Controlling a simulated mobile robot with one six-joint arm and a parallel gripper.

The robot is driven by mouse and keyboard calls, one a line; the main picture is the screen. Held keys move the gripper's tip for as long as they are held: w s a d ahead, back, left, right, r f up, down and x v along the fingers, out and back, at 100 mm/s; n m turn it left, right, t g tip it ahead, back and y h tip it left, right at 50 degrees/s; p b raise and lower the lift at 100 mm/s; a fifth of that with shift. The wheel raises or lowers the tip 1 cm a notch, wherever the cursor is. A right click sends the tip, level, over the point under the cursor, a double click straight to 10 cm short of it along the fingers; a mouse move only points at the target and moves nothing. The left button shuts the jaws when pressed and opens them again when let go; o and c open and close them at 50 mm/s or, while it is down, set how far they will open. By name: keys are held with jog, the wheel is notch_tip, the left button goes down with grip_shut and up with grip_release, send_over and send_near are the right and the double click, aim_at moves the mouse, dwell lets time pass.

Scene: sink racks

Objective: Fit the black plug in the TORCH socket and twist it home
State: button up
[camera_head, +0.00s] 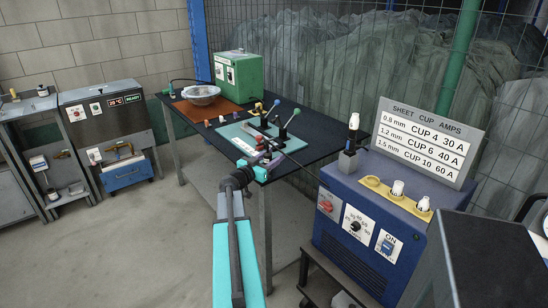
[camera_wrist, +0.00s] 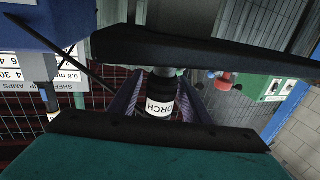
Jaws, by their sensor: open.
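My gripper (camera_head: 268,160) is over the near edge of the dark table. In the wrist view its two dark purple fingers (camera_wrist: 160,98) stand apart, on either side of a black cylindrical piece (camera_wrist: 160,88). That piece has a white band, partly cut off, on which "ORCH" can be read, and a grey part above it. The fingers are open; whether they touch it cannot be told. Whether this piece is the plug or the socket cannot be told. In the head view my arm and gripper hide this spot.
A teal mat (camera_head: 232,131) with coloured-knob levers lies beside my gripper. A blue machine (camera_head: 345,240) stands at the right, with a sheet-cup-amps sign (camera_head: 430,142) and a black holder (camera_head: 348,162) on its corner.

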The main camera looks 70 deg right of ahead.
jog(key=v, duration=1.1)
jog(key=shift+a+b, duration=0.15)
jog(key=shift+b, duration=0.2)
dwell(0.3)
